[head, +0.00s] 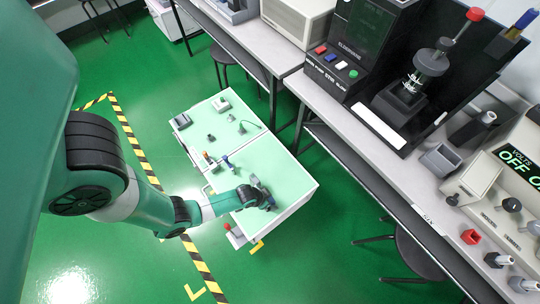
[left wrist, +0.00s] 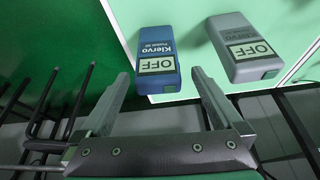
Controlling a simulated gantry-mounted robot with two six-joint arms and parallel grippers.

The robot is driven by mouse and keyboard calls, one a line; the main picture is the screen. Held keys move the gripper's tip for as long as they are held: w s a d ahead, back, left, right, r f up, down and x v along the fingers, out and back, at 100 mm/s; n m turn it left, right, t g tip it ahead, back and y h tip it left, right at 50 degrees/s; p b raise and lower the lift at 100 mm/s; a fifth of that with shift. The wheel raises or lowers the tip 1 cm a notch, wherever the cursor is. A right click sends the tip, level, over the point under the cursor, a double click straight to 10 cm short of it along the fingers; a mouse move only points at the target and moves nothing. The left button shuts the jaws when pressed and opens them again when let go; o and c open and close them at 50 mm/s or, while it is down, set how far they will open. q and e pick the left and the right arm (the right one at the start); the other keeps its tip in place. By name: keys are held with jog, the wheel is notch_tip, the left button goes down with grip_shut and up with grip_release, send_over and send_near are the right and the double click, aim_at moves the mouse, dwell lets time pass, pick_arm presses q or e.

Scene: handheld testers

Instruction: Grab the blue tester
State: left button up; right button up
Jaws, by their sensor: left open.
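The blue tester (left wrist: 158,60) lies on the mint-green tabletop (left wrist: 285,30) in the left wrist view, its small screen reading OFF. A grey tester (left wrist: 245,48) of similar shape lies to its right, also reading OFF. My left gripper (left wrist: 161,78) is open and empty. Its two fingers appear to either side of the blue tester's near end; I cannot tell how much height separates them. In the head view my left gripper (head: 264,196) is over the near right part of the low bench and hides most of the testers there. My right gripper is not in view.
The low mint-topped bench (head: 290,178) also holds small tools and grey items farther back. A grey workbench (head: 350,150) with a black test machine (head: 365,45) stands to the right. A stool (head: 415,255) stands below it. Open green floor lies left.

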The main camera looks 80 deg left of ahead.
pick_arm(q)
jog(key=b+x, duration=0.3)
jog(key=x, duration=0.1)
jog(key=shift+w+f, duration=0.2)
jog(key=shift+f, duration=0.15)
jog(key=shift+r, duration=0.15)
jog(key=c, duration=1.5)
